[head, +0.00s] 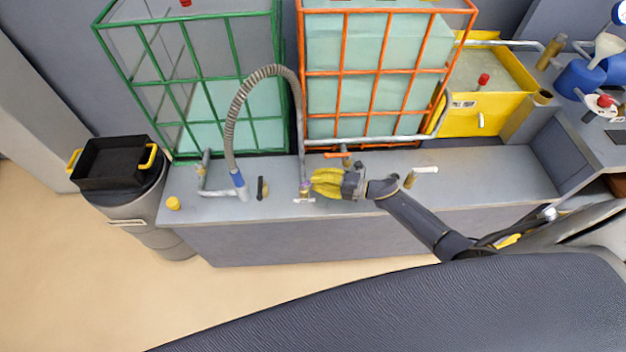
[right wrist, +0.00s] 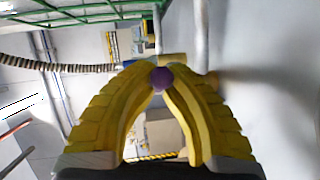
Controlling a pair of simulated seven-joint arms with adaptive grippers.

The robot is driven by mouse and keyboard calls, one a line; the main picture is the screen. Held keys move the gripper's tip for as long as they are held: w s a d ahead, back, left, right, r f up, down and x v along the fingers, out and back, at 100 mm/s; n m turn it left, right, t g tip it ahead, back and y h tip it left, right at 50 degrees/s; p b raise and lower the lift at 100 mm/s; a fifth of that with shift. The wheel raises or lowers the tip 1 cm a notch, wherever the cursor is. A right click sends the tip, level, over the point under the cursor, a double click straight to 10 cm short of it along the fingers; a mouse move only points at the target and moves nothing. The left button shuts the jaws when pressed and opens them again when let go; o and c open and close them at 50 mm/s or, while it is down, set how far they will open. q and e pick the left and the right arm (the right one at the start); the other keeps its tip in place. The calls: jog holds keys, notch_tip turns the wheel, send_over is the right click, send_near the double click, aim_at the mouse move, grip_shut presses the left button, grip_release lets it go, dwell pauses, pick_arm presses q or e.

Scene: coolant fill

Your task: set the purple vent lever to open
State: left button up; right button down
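The purple vent lever (head: 305,186) shows as a small purple spot on the brass fitting at the foot of a vertical pipe, on the grey bench. In the right wrist view its round purple knob (right wrist: 160,79) sits between the two fingertips. My right gripper (head: 313,184) has yellow ribbed fingers and reaches in from the right, pointing left at the fitting. In the right wrist view its fingers (right wrist: 161,70) bow together and look shut on the knob. The fingers hide part of the lever, and its setting cannot be told. My left gripper is not in view.
A grey hose (head: 231,130) with a blue nozzle (head: 239,181) arches left of the pipe. A black lever (head: 262,188) and a yellow cap (head: 173,203) are on the bench (head: 470,184). Green and orange cages (head: 405,73) stand behind. A white-handled valve (head: 424,170) is to the right.

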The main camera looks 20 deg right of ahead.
jog(key=c, duration=1.3)
grip_release()
jog(key=shift+c, duration=0.2)
jog(key=v, duration=1.2)
